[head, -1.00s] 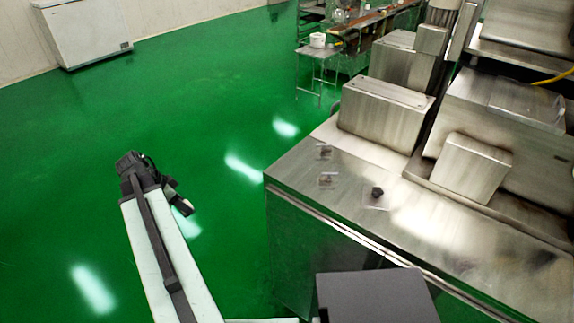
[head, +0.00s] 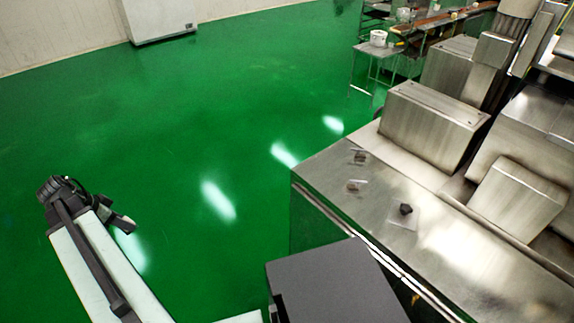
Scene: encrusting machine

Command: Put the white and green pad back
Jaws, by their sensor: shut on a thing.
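My gripper (head: 122,222) is at the left of the head view, at the end of my outstretched arm, over open green floor and well apart from the steel table. Its dark fingers are small and seen side-on. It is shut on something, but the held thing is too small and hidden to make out. I see no white and green pad clearly anywhere in the view.
A steel table (head: 330,172) stands at the right, with small clear packets (head: 356,186) and a dark lump (head: 405,209) on it. Steel machine housings (head: 432,128) rise behind. A white chest freezer (head: 160,18) stands far back. The floor between is clear.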

